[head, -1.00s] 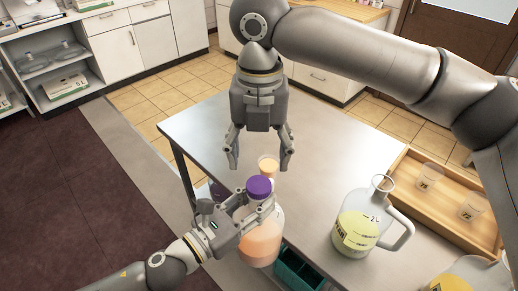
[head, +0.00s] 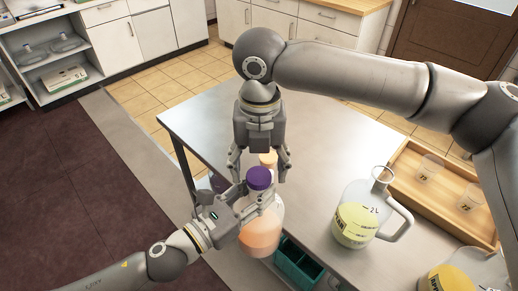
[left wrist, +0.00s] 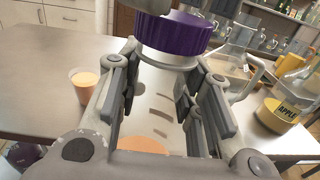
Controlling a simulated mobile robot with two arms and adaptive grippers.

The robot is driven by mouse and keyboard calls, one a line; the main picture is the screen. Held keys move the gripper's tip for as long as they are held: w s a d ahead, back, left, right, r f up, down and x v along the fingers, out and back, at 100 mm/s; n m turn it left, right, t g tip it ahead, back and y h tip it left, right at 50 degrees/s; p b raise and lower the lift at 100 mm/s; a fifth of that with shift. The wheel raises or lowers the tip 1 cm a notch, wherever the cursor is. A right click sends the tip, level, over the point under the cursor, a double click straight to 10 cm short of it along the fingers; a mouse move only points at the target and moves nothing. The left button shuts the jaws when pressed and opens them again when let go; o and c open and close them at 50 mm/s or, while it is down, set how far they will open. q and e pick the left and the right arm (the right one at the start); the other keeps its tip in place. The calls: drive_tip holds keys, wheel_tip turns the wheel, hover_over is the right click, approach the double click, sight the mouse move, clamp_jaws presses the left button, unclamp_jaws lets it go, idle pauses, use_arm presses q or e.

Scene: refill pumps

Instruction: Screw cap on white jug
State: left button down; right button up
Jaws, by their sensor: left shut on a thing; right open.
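The white jug (head: 262,238), translucent with orange liquid in it, is at the front edge of the table. A purple cap (head: 259,177) sits on its neck; how tightly cannot be told. In the left wrist view the cap (left wrist: 178,34) is above the pale neck (left wrist: 172,60). My left gripper (head: 245,208) is shut on the jug below the cap; its fingers also show in the left wrist view (left wrist: 155,95). My right gripper (head: 260,173) points down, open, with its fingers on either side of the cap. Contact with the cap cannot be told.
A cup of orange liquid (head: 268,159) stands just behind the jug. A handled jug with yellow liquid (head: 357,224) stands to the right, another (head: 462,277) at the lower right. A wooden tray (head: 410,172) holds clear cups. A green crate (head: 298,264) is below the table's front edge.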

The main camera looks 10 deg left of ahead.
drive_tip(key=shift+f, duration=0.85)
